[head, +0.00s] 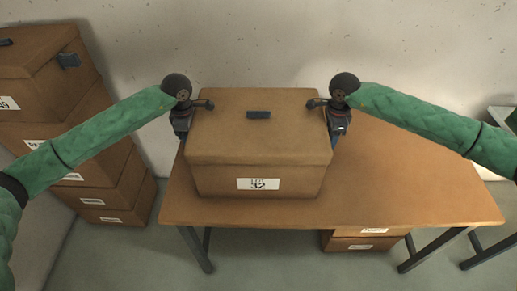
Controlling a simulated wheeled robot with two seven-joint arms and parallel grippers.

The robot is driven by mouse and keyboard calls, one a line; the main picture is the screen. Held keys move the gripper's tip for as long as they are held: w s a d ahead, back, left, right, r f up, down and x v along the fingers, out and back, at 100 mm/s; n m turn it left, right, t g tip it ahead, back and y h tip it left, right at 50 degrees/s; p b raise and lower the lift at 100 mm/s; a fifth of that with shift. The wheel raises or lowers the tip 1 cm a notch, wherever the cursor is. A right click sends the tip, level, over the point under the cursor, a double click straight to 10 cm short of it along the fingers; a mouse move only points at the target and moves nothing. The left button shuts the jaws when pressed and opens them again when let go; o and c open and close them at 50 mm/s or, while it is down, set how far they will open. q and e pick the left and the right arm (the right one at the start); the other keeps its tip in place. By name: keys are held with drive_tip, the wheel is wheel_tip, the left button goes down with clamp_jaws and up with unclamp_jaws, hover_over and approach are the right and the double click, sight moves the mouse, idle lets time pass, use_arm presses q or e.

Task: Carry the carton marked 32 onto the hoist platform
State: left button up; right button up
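The carton marked 32 (258,130) is a brown lidded box with a white label on its front and a small dark patch on its lid. It sits upright on the wooden table (410,190), towards its left end. My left gripper (182,125) is at the carton's left side and my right gripper (338,122) is at its right side. Both point down close to the side walls; I cannot tell whether they touch. Their fingertips are partly hidden, so their opening is unclear. I cannot make out the hoist platform for certain.
Stacked cartons (113,216) stand on the floor at the left, near the table's left end. More cartons (362,244) lie under the table. The tabletop right of carton 32 is clear. A metal-legged stand (497,122) shows at the right edge. A wall is behind.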

use_arm(q)
clamp_jaws()
use_arm(e)
clamp_jaws()
use_arm(q)
drive_tip(key=shift+r, duration=0.25)
use_arm(e)
drive_tip(key=shift+r, duration=0.25)
